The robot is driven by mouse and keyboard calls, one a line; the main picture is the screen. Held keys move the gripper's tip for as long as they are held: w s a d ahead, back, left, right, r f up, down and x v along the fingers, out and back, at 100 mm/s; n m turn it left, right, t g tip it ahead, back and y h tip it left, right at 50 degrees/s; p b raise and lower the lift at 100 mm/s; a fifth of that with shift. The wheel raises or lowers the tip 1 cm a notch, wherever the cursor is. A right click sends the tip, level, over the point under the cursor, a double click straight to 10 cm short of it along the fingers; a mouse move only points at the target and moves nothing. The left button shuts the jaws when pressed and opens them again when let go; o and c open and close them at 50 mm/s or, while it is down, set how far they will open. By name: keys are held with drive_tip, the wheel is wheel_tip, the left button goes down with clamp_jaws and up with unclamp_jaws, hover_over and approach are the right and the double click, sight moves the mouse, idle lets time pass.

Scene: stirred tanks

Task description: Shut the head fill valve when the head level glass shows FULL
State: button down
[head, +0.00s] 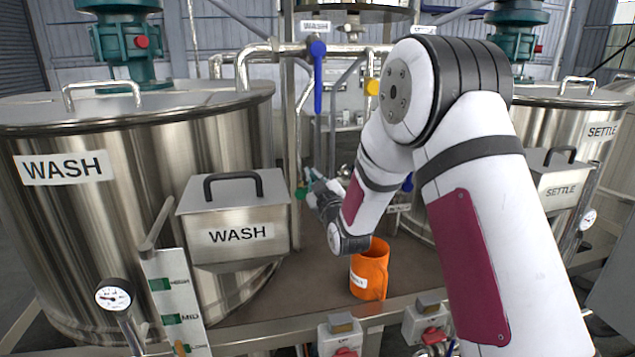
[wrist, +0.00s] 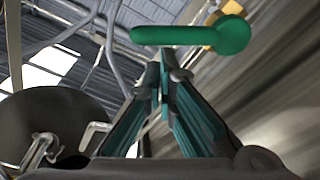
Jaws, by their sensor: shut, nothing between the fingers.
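A green lever handle (wrist: 190,36) lies crosswise just beyond my gripper's fingertips in the wrist view. It looks close to them, but contact cannot be told. A small green part (head: 300,193) beside my gripper in the head view may be the same handle. My gripper (head: 312,178), with teal fingers, reaches between the tanks. It also shows in the wrist view (wrist: 164,76), shut and empty. No label naming the head fill valve is readable. The head level glass cannot be made out, so its reading cannot be told.
A blue valve handle (head: 317,76) hangs under a WASH label on the pipe. The WASH tank (head: 130,180) stands left, the SETTLE tank (head: 560,125) right. An orange container (head: 370,270) stands below my arm. A HIGH/MID/LOW scale (head: 175,305) is at front left.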

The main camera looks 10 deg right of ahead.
drive_tip(key=shift+d+f+m, duration=0.25)
drive_tip(key=shift+d+m, duration=0.2)
drive_tip(key=shift+m, duration=0.55)
drive_tip(key=f+m, duration=0.1)
drive_tip(key=m, duration=0.1)
drive_tip(key=d+f+m+h+b, duration=0.1)
drive_tip(key=m, duration=0.1)
drive_tip(key=shift+d, duration=0.3)
drive_tip(key=shift+d+f, duration=0.1)
idle(0.6)
idle(0.3)
